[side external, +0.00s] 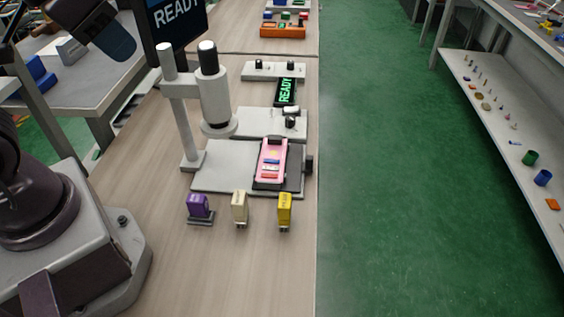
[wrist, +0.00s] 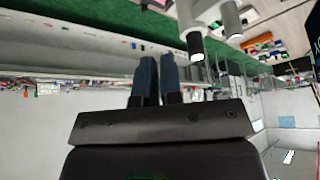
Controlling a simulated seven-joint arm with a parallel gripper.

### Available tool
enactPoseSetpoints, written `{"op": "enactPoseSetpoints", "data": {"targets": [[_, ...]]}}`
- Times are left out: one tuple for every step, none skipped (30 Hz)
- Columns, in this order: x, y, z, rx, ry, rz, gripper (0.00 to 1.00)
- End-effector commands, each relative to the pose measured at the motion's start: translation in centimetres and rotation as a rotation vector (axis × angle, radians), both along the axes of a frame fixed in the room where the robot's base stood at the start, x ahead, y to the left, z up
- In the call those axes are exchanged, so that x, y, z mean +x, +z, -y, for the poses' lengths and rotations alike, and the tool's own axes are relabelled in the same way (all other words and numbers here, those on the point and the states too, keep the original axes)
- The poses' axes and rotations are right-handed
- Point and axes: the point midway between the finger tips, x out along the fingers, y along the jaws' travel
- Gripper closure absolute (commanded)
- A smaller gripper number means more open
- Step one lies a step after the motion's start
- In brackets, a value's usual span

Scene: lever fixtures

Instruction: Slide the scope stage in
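The scope (side external: 215,95) is a white column-and-arm stand with a thick white tube and black top. Its pale base plate (side external: 215,168) lies on the bench. The dark stage (side external: 268,185) sits on the right part of that plate, off to the right of the tube, with a pink board on it. A small black knob (side external: 309,164) is at its right side. My gripper (wrist: 160,62) shows in the wrist view with its two dark blue fingers side by side, nearly touching, and nothing between them. It is away from the stage. The scope tube also shows in the wrist view (wrist: 194,38).
Purple, cream and yellow blocks (side external: 240,207) stand in a row in front of the base plate. The bench's right edge drops to a green floor.

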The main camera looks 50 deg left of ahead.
Motion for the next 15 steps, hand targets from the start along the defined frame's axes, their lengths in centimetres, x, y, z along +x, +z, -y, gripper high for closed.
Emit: {"op": "enactPoseSetpoints", "data": {"targets": [[0.1, 0.0, 0.0, 0.004, -0.006, -0.002, 0.82], [0.3, 0.1, 0.0, 0.011, -0.014, -0.005, 0.75], [0.6, 0.2, 0.0, 0.026, -0.035, -0.011, 0.66], [0.9, 0.3, 0.0, 0.043, -0.060, -0.019, 0.59], [1.4, 0.4, 0.1, 0.066, -0.091, -0.029, 0.55], [2.3, 0.6, 0.2, 0.101, -0.144, -0.046, 0.55], [3.0, 0.7, 0.2, 0.131, -0.193, -0.061, 0.55], [3.9, 0.8, 0.3, 0.164, -0.248, -0.077, 0.55], [5.1, 0.8, 0.5, 0.211, -0.332, -0.102, 0.55], [6.2, 0.8, 0.6, 0.245, -0.398, -0.120, 0.55], [7.2, 0.7, 0.8, 0.277, -0.467, -0.139, 0.55], [8.6, 0.6, 1.1, 0.321, -0.562, -0.162, 0.55], [9.7, 0.4, 1.3, 0.351, -0.632, -0.180, 0.55], [10.7, 0.1, 1.5, 0.378, -0.704, -0.196, 0.55], [12.2, -0.4, 1.9, 0.413, -0.800, -0.217, 0.55]]}}
